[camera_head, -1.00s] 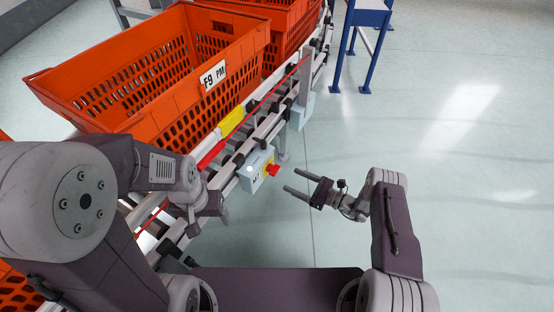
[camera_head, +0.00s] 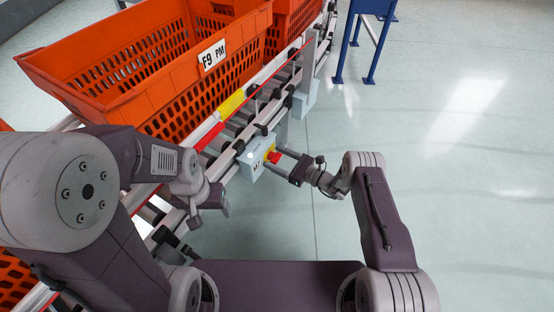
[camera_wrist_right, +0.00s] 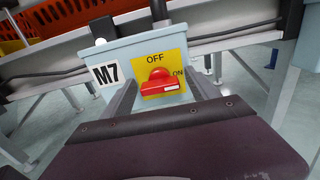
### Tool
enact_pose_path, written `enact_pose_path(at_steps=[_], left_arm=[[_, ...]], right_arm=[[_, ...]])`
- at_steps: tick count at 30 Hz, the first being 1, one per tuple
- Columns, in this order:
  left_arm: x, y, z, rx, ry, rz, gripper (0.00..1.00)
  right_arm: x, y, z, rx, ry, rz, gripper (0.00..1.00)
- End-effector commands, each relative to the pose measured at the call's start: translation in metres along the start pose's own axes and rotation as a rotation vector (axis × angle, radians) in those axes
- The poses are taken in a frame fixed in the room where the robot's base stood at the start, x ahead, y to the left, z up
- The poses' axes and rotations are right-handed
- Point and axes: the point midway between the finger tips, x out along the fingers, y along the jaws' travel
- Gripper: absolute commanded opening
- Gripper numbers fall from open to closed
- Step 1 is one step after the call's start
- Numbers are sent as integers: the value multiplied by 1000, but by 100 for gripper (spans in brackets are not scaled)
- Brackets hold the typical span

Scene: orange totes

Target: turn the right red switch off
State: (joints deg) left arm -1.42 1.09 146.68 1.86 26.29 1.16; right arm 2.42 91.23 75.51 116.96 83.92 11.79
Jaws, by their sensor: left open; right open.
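The red switch (camera_wrist_right: 160,84) sits on a yellow plate (camera_wrist_right: 162,62) marked OFF at the top and ON at the right, on a pale blue box (camera_wrist_right: 122,52) labelled M7. Its handle lies roughly sideways, its right end toward ON. In the head view the switch (camera_head: 273,157) is on the box (camera_head: 252,164) at the conveyor's side. My right gripper (camera_head: 281,161) is open, its fingers reaching to either side of the switch; I cannot tell whether they touch it. My left gripper (camera_head: 212,200) is near the conveyor rail, its fingers mostly hidden.
An orange tote (camera_head: 150,75) labelled F9 PM stands on the conveyor (camera_head: 224,128). A second pale blue box (camera_head: 305,97) hangs further along the rail. A blue-legged table (camera_head: 358,40) stands at the back. The floor on the right is clear.

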Motion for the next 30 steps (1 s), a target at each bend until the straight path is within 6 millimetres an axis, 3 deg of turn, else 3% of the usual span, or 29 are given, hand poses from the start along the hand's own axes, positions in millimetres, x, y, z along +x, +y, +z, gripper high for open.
enact_pose_path(at_steps=[1, 7, 17, 30], left_arm=[[0, 0, 0, 0, 0, 0, 69], [0, 0, 0, 0, 0, 0, 69], [-2, 0, 0, 0, 0, 0, 69], [-10, 0, -1, 0, 0, 0, 69]], right_arm=[[0, 0, 0, 0, 0, 0, 61], [0, 0, 0, 0, 0, 0, 7], [-1, 0, 0, -53, 1, 0, 7], [-1, 0, 0, -406, 1, 0, 7]])
